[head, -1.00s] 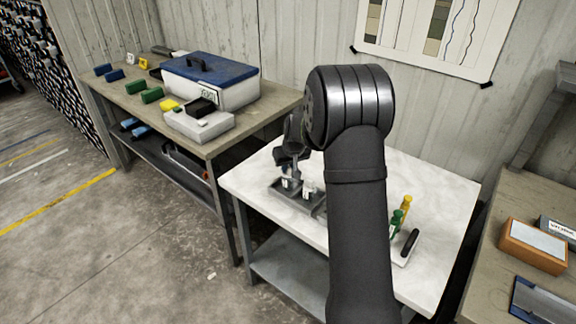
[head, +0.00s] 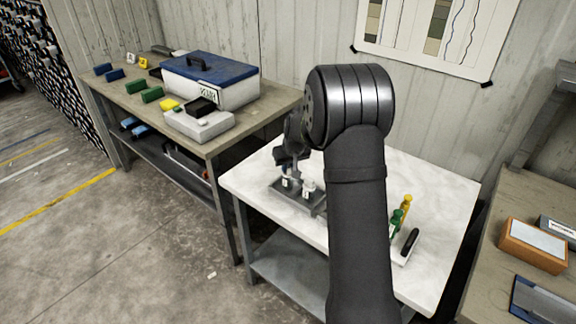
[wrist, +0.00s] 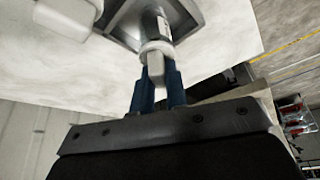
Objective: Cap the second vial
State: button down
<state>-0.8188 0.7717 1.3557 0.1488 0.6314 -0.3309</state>
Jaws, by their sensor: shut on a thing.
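My gripper (wrist: 157,74) has two blue fingers shut on a white cap (wrist: 156,60) with a narrow grip. The cap lines up with the mouth of a vial (wrist: 158,26) and seems to touch it; I cannot tell whether it is seated. In the head view my gripper (head: 287,168) is over the left vial (head: 286,183), whose top it hides. The other vial (head: 308,187) stands to the right with a white top. Both stand in a grey tray (head: 318,209), also partly seen in the wrist view (wrist: 122,22).
The tray is on a white table (head: 250,180). My arm covers the table's middle. Green (head: 396,220) and yellow (head: 407,203) handled items stand at the right by a black-handled item (head: 410,242). A left bench (head: 125,98) holds a blue-lidded box (head: 210,78).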

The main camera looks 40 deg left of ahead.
jog(key=shift+f, duration=0.1)
dwell(0.7)
jog(key=c, duration=0.9)
grip_release()
jog(key=shift+o, duration=0.2)
jog(key=shift+r, duration=3.5)
grip_shut()
jog(key=shift+f, duration=0.15)
